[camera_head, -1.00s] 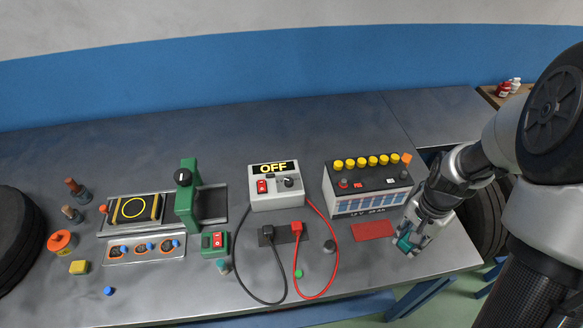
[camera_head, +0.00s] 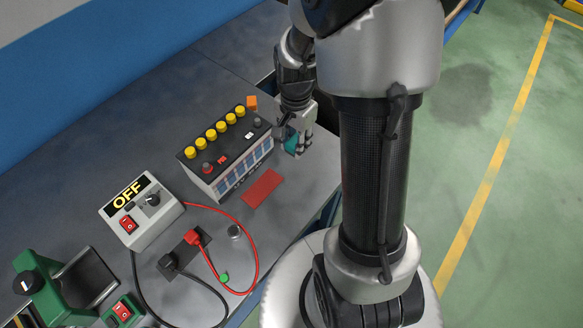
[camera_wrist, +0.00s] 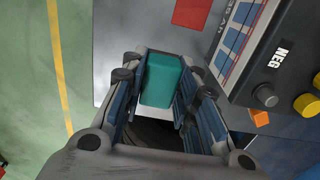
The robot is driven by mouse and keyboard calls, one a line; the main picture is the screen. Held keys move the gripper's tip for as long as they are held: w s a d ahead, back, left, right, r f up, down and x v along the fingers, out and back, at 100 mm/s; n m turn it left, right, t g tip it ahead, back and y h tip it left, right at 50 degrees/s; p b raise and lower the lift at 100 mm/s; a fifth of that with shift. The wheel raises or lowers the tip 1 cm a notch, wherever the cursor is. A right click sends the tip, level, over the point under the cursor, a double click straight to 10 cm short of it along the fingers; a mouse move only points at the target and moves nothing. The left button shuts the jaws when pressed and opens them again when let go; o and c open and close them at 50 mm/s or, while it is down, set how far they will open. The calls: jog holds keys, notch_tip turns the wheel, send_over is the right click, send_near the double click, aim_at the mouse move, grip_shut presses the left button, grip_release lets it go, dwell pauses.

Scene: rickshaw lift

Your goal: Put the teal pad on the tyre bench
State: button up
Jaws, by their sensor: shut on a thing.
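My gripper (camera_head: 299,140) is at the right end of the grey workbench (camera_head: 240,55), just right of the battery. It is shut on the teal pad (camera_head: 291,145), which is partly hidden by the fingers. The wrist view shows the teal pad (camera_wrist: 165,80) as a small rounded block between the two blue-lined fingers (camera_wrist: 158,100). I cannot make out the tyre bench for sure now; my arm covers much of the area right of the workbench.
A battery (camera_head: 228,155) with yellow caps stands close left of my gripper, with a flat red pad (camera_head: 262,188) in front. A grey OFF box (camera_head: 142,210) with red and black cables lies further left. Green floor (camera_head: 480,160) with a yellow line is open at right.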

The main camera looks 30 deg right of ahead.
aim_at(294, 173)
notch_tip(294, 173, down, 12)
jog(key=b, duration=0.3)
jog(key=shift+f, duration=0.15)
jog(key=shift+f+b, duration=0.2)
jog(key=shift+b, duration=0.15)
jog(key=o, duration=1.1)
jog(key=shift+c, duration=0.2)
jog(key=shift+r, duration=0.1)
